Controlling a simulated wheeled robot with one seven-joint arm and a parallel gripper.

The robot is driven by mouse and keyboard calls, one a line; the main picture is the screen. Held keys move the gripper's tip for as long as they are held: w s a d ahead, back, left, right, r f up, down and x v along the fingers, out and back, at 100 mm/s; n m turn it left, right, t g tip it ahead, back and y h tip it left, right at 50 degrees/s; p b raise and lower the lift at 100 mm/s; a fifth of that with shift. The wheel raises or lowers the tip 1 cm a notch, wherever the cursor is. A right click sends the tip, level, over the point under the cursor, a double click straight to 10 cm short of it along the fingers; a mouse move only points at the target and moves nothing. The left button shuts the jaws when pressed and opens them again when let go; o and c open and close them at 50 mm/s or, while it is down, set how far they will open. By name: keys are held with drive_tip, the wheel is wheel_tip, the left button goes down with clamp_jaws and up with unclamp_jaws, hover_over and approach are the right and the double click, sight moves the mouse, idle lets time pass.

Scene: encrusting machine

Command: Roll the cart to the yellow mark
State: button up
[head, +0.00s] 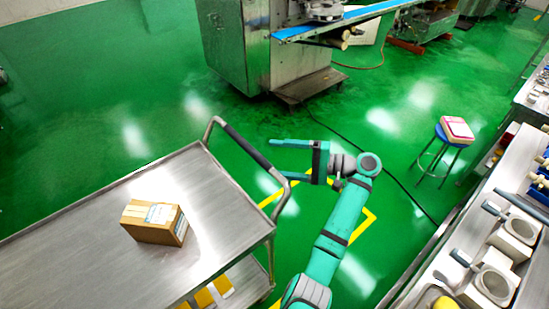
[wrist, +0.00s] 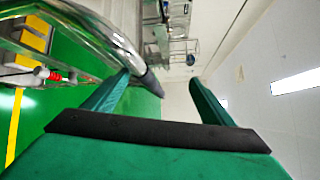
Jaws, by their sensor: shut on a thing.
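The steel cart (head: 95,215) stands at the lower left, with its push handle (head: 240,142) at its right end. The handle is a bent metal tube with a dark grip. My gripper (head: 277,160) is at the right side of the handle and shut on it, its fingers well apart. In the wrist view the handle (wrist: 115,45) runs beside the left finger; the exact contact is hard to see. The yellow mark (head: 368,222) is an outline on the green floor, right of the cart, partly hidden by my arm and the handle.
A cardboard box (head: 155,222) lies on the cart top. A large steel machine (head: 240,50) with a blue belt stands at the back. A blue stool (head: 440,150) and a workbench (head: 520,160) are on the right. A dark cable crosses the floor.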

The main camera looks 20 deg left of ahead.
drive_tip(key=shift+w+v, duration=0.15)
drive_tip(key=shift+v, duration=1)
drive_tip(key=shift+w+v, duration=0.1)
drive_tip(key=shift+v, duration=1)
drive_tip(key=c, duration=0.5)
drive_tip(key=shift+d+f, duration=0.1)
drive_tip(key=shift+f, duration=0.2)
